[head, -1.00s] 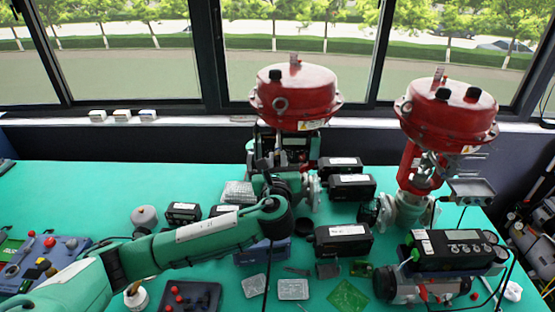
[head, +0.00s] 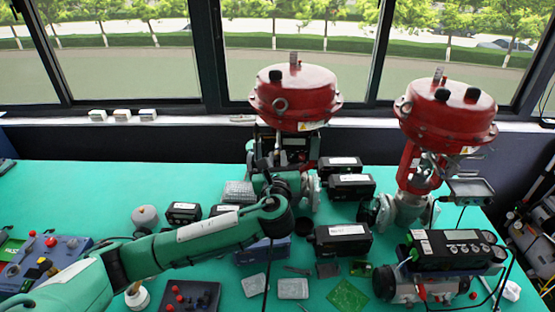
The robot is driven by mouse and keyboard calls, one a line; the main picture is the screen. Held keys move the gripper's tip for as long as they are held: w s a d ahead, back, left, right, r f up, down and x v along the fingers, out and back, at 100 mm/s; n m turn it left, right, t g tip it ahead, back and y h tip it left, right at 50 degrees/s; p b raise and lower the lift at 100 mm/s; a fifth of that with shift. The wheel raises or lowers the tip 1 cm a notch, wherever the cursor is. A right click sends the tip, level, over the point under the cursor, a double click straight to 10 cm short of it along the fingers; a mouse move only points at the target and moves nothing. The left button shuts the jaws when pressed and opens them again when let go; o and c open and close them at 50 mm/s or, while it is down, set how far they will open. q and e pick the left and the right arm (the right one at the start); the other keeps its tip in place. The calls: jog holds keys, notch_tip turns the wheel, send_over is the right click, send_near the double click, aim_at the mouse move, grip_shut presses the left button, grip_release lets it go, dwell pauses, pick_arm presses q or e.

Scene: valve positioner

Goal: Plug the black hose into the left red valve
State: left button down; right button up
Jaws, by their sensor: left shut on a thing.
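The hose (head: 267,275) hangs down below my forearm toward the bottom edge. I cannot tell whether the hose end touches the valve. My right gripper is not in view.
A second red valve (head: 447,115) stands at the right. Black boxes (head: 343,239) lie right of my wrist. A black positioner (head: 455,250) sits at the front right. A blue-grey control box (head: 65,258) is at the left. The table's back left is clear.

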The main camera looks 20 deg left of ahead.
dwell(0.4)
pick_arm(q)
jog(key=shift+p, duration=0.4)
jog(key=shift+w+a, duration=0.15)
jog(key=shift+w, duration=0.35)
jog(key=c, duration=1.3)
grip_release()
jog(key=shift+o, duration=0.2)
jog(key=shift+s+f, duration=0.1)
jog(key=shift+s, duration=0.3)
jog(key=b+v, duration=0.3)
jog(key=v, duration=1)
jog(key=shift+b, duration=0.3)
